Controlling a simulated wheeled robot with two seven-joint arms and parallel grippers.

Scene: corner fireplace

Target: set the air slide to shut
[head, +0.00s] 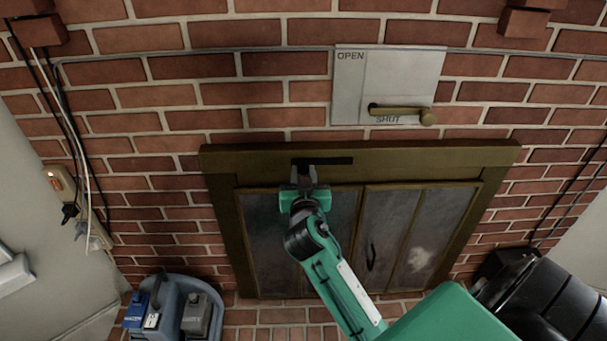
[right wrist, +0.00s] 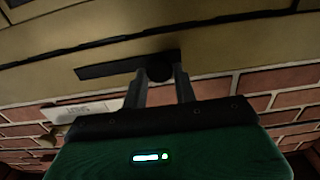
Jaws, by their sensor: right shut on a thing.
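The air slide is a dark slot (head: 335,160) in the brass-coloured top rail of the fireplace doors, with a round black knob (right wrist: 160,68). In the head view the knob is hidden behind my right gripper (head: 304,172), at the slot's left end. In the right wrist view, which is turned over, the slot (right wrist: 105,70) runs left from the knob. My right gripper (right wrist: 160,85) is shut on the knob, with one finger on each side. I see no OPEN or SHUT marks on the rail itself. My left gripper is out of view.
Above the rail, a pale plate (head: 348,90) marked OPEN and SHUT carries a brass lever (head: 395,111), lying level by SHUT. Glass fireplace doors (head: 385,235) are below, behind my right arm. A blue caddy (head: 175,290) stands lower left. A power strip (head: 62,185) and cables hang left.

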